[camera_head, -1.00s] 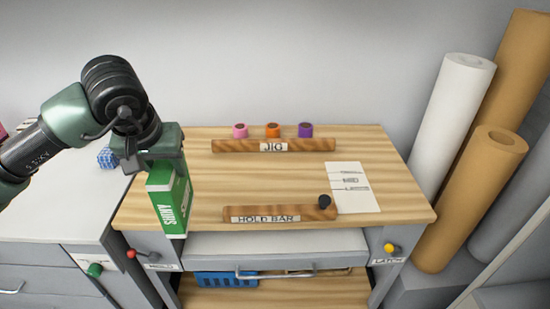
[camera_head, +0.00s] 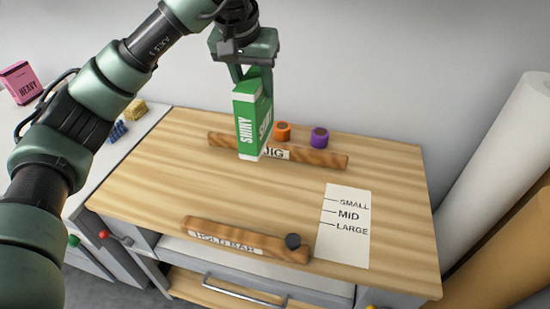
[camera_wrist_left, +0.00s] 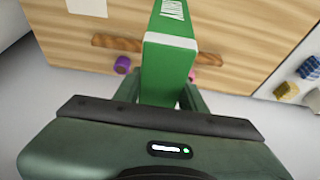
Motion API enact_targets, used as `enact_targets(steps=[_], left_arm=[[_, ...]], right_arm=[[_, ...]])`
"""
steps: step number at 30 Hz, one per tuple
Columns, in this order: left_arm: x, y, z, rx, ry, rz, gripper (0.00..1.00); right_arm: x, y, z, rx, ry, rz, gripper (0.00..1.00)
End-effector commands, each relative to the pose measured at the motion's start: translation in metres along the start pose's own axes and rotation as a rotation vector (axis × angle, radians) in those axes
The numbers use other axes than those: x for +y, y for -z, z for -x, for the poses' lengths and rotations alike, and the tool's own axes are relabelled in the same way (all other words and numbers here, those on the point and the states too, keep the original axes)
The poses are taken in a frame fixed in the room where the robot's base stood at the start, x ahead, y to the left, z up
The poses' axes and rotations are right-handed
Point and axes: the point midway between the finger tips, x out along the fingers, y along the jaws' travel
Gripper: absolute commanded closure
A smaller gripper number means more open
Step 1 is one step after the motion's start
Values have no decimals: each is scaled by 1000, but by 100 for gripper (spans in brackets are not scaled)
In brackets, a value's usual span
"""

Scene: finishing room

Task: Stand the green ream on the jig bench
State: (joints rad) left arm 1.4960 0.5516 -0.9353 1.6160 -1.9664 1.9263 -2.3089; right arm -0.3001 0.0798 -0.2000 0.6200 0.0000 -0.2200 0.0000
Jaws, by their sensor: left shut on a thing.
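The green ream (camera_head: 252,120), a green and white box marked SHINY, is upright and slightly tilted in the head view. My left gripper (camera_head: 254,80) is shut on its upper end. The ream also shows between the fingers in the left wrist view (camera_wrist_left: 168,65). The jig bench (camera_head: 180,170) has a light wood top. The ream overlaps the wooden JIG bar (camera_head: 325,160) near the back; I cannot tell whether its lower end touches the bench. It hides the left part of the JIG label. My right gripper is not in view.
A size card (camera_head: 343,235) lies at the right. Orange (camera_head: 283,131) and purple (camera_head: 319,138) rolls stand behind the JIG bar. A pink HEAVY ream (camera_head: 20,83) is on the left counter. The mid-bench is clear.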

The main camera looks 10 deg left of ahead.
Motion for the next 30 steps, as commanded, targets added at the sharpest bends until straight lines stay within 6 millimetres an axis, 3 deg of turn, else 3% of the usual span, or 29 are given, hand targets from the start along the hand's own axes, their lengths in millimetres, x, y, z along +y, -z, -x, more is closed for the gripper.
enact_targets(steps=[15,30], left_arm=[[0,-46,-110,0,-2,1,100],[1,-66,-160,2,-2,0,100]], right_arm=[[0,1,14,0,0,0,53],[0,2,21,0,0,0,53]])
